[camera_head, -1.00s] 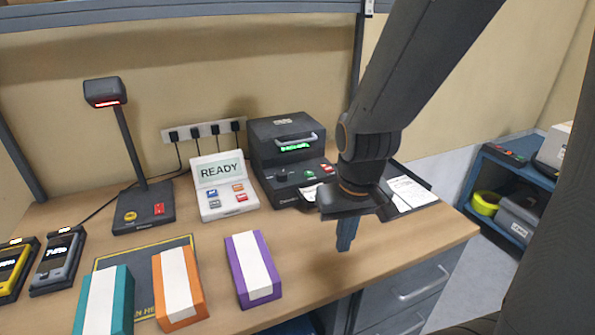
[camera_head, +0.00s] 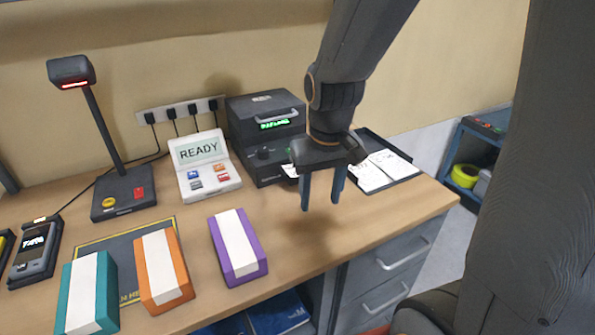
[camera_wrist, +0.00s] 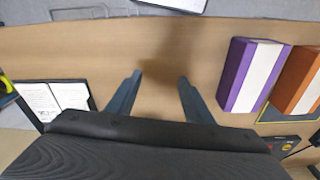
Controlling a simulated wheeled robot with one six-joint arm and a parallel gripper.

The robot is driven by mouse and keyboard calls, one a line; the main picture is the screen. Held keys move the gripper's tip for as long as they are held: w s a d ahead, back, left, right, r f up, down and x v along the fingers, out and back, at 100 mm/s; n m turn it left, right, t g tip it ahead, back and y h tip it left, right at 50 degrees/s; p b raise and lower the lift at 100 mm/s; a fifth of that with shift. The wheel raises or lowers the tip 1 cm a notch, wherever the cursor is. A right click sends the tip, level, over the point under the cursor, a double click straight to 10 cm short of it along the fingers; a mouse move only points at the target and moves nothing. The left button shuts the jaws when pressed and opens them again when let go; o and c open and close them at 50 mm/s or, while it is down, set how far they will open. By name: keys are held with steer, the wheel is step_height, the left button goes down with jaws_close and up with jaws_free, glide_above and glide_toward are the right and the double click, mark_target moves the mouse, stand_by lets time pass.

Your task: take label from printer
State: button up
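The label printer (camera_head: 252,112) is a dark box with a green lit display at the back of the bench, left of my gripper. A white label (camera_head: 290,170) shows at its lower right front, partly hidden behind my gripper. My gripper (camera_head: 322,205) points down over the bench in front of the printer's right side. Its two blue-grey fingers are apart with nothing between them. In the wrist view the gripper (camera_wrist: 155,92) is also open, over bare wood. The printer is not clearly seen in the wrist view.
Purple (camera_head: 238,246), orange (camera_head: 163,268) and teal (camera_head: 87,292) boxes stand front left. A READY terminal (camera_head: 207,163) and a scanner stand (camera_head: 122,195) are further back. A dark tray with white papers (camera_head: 385,168) lies right of the gripper. Bench front right is clear.

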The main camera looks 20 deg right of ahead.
steer(key=o, duration=0.8)
steer(key=shift+n+g, duration=0.6)
steer(key=shift+n, duration=0.3)
steer(key=w+r+b, duration=0.1)
steer(key=w, duration=0.4)
steer(key=w+r+b, duration=0.1)
steer(key=w+r, duration=0.1)
steer(key=w, duration=0.4)
steer(key=w+r+b, duration=0.1)
steer(key=w, duration=0.4)
steer(key=shift+w+d+r, duration=0.15)
steer(key=shift+d+r, duration=0.1)
steer(key=shift+r, duration=0.15)
steer(key=shift+d+f+p, duration=0.1)
steer(key=shift+f+p, duration=0.85)
steer(key=shift+f, duration=2.85)
steer(key=shift+f, duration=0.25)
steer(key=c, duration=1.2)
